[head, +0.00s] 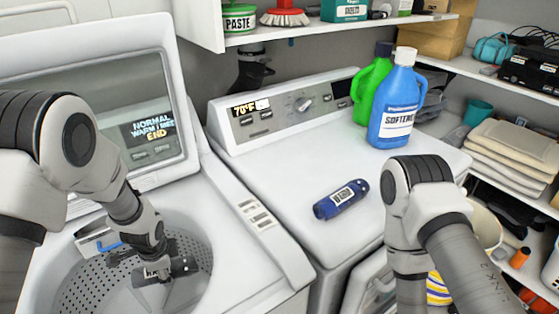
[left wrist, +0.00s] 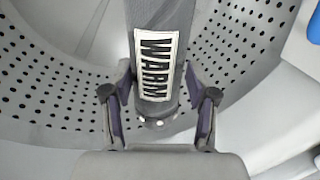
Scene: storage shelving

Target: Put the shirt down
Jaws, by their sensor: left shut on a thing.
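My left gripper (head: 165,268) is down inside the open washer drum (head: 85,285). In the left wrist view its two fingers (left wrist: 158,82) press on both sides of a grey post-like piece (left wrist: 162,20) with a white WARN label. Whether this piece is part of the washer I cannot tell. I cannot make out a shirt in the gripper or in the drum. A striped yellow, white and purple cloth (head: 438,289) shows partly behind my right arm, at lower right; I cannot tell if it is a shirt. My right gripper is out of frame.
The washer lid (head: 95,62) stands open. The machine beside it has a free white top (head: 270,165) with a dark blue container (head: 341,199) lying on it. A blue softener jug (head: 397,105) and a green jug (head: 372,80) stand at the back.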

